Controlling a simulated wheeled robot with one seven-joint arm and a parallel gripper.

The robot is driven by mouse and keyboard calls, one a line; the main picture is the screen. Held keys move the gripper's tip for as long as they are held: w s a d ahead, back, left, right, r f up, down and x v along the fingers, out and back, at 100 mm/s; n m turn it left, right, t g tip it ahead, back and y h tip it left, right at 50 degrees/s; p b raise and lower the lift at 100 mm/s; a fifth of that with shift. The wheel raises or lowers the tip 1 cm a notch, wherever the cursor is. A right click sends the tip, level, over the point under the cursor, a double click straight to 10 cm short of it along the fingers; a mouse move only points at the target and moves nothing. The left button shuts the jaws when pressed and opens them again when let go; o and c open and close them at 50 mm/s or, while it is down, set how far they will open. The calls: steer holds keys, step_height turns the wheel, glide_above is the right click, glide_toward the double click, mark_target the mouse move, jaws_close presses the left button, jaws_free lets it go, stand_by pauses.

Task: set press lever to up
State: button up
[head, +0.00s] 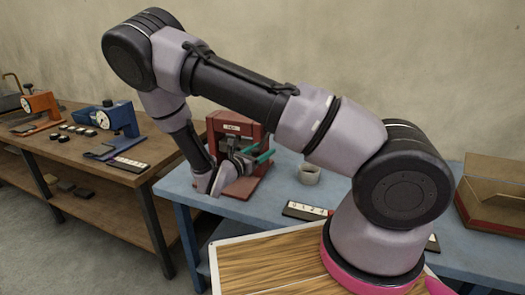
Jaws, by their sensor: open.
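A red press (258,135) with a pale label stands on the blue table, on a red base (250,188). A teal bar (264,156), which looks like its lever handle, sticks out to the right in front of the press, slightly raised at its outer end. My gripper (243,163) is in front of the press, close to the inner end of that bar. It is open. The picture is too small to tell whether a finger touches the lever. My wrist and gripper hide part of the press's front and the lever's root.
The blue table (180,187) holds a grey cup (309,174) right of the press and a black-and-white strip (303,211) nearer. An open brown box (492,195) stands far right. A wooden bench (60,148) at left carries a blue device (112,122) and an orange device (38,104).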

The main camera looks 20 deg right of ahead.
steer(key=shift+w+d, duration=0.15)
steer(key=shift+d, duration=0.05)
steer(key=c, duration=1)
jaws_close()
steer(key=shift+d+r, duration=0.1)
